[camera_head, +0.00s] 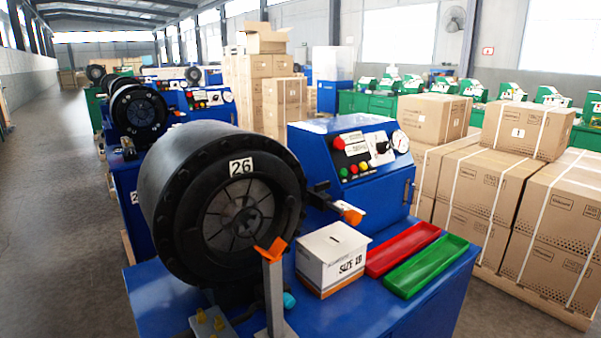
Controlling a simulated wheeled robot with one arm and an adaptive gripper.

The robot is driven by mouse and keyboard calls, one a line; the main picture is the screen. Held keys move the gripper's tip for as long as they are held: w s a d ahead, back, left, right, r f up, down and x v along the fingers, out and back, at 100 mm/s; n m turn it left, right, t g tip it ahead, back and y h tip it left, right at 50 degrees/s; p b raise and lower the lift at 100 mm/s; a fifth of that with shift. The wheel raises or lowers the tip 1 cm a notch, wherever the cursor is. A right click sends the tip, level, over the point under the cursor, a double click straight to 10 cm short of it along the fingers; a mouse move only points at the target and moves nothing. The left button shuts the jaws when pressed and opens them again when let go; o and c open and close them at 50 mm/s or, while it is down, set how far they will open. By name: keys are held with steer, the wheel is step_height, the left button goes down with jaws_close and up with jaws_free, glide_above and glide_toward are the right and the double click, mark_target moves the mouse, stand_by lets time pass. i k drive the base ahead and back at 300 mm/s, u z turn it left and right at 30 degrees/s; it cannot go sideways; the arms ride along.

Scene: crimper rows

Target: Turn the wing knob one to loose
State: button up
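No part is plainly marked as wing knob one. Two small yellow knob-like parts (209,320) stand on a grey block at the front edge of the near blue machine, and their wings or turn position are too small to tell. A teal knob (290,300) sits low beside a grey upright post (272,295) topped by an orange V-shaped rest (271,249). The round black crimper head (180,180), labelled 26, stands behind them. My gripper is not in view.
A white box (331,258) marked SIZE 1B, a red tray (402,249) and a green tray (427,265) lie on the blue machine top (355,315). An orange-tipped part (350,213) juts out beside the head. Stacked cartons (540,215) stand right; the left aisle (50,220) is clear.

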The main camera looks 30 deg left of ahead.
mark_target(321, 187)
steer(key=u, duration=0.8)
steer(key=i, duration=0.85)
steer(key=u, duration=0.8)
